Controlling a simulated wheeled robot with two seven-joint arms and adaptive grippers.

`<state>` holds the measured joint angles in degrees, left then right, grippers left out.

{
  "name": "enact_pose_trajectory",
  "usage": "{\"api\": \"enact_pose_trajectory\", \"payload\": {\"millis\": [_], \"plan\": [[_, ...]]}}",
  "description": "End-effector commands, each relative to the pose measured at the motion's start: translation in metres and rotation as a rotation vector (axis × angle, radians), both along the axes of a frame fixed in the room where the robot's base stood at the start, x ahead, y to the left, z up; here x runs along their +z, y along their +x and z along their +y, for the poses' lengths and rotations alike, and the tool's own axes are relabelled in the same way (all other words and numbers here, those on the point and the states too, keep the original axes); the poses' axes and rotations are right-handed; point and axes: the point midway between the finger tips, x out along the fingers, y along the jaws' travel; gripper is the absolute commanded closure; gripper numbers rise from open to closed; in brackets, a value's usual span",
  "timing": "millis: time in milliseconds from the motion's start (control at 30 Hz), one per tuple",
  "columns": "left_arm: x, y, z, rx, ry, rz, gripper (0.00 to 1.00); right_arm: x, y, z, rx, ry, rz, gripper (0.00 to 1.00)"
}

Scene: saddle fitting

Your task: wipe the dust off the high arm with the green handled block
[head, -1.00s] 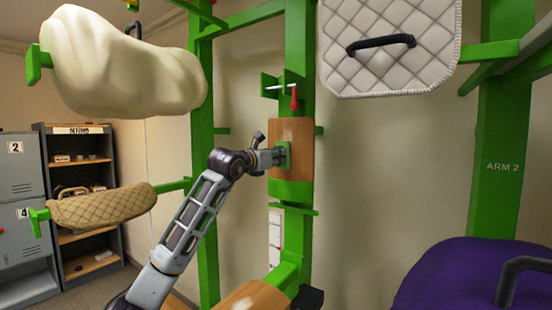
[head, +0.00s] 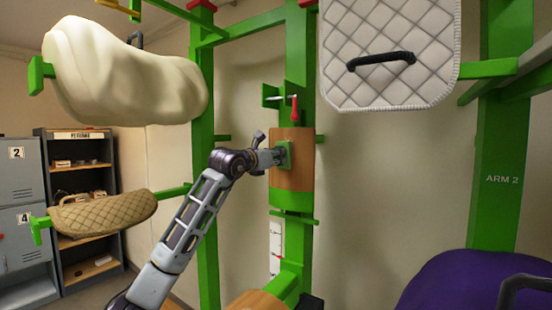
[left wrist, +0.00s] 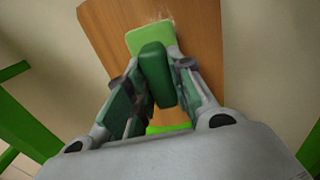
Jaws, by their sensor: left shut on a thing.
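My left gripper (head: 268,158) is shut on the handle of the green handled block (head: 285,154). In the left wrist view the dark green handle (left wrist: 156,75) sits between the fingers, and the light green pad (left wrist: 152,36) lies at or against the wood. The high arm's brown wooden face (head: 291,178) stands upright on a green post; it also fills the middle of the left wrist view (left wrist: 198,50). Faint pale specks, perhaps dust, show just beyond the pad. Exact contact is hard to tell. My right gripper is out of view.
A red-handled clamp (head: 294,108) sits just above the wooden face. A white quilted pad (head: 390,50) hangs at upper right, a cream padded form (head: 120,75) at upper left. A tan quilted pad (head: 103,213) and purple cover (head: 455,283) are lower.

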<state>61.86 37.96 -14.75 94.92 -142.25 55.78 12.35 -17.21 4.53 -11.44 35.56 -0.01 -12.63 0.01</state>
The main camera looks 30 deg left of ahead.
Motion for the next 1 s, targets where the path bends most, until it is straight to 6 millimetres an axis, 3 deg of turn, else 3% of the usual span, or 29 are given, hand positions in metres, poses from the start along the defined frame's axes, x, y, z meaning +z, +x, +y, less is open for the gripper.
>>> {"api": "enact_pose_trajectory", "payload": {"millis": [733, 1000], "plan": [[0.031, -0.002, 0.000, 0.000, 0.000, -0.001, 0.96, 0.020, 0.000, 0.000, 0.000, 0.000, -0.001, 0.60], [0.034, -0.002, 0.000, 0.000, -0.001, 0.000, 0.96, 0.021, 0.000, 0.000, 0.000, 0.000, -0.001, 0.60]]}}
